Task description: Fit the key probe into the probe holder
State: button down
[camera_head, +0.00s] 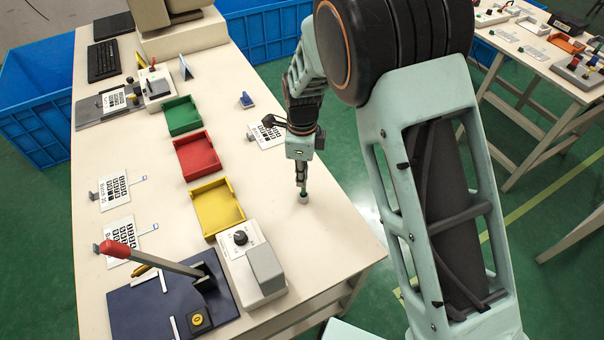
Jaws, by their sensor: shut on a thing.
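My gripper (302,181) points down over the right part of the cream table, near its right edge. It is shut on a small, slim upright thing that looks like the key probe (304,191), mostly hidden by the fingers. Directly below is a small round grey piece (304,199) on the tabletop, which looks like the probe holder. The probe's lower end is at or just above this piece. At this size I cannot tell whether it is inside, touching or slightly apart.
Green (183,116), red (197,155) and yellow (218,207) trays stand left of my gripper. A grey device with a knob (252,265) and a red-handled lever press (160,262) are at the front. A small blue stand (247,100) and a keypad sheet (265,135) lie behind.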

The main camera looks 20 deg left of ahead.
jog(key=shift+f+b, duration=0.8)
jog(key=shift+f, duration=0.55)
jog(key=c, duration=2)
grip_release()
jog(key=shift+o, duration=0.2)
notch_tip(320, 180, up, 12)
jog(key=shift+r, duration=0.1)
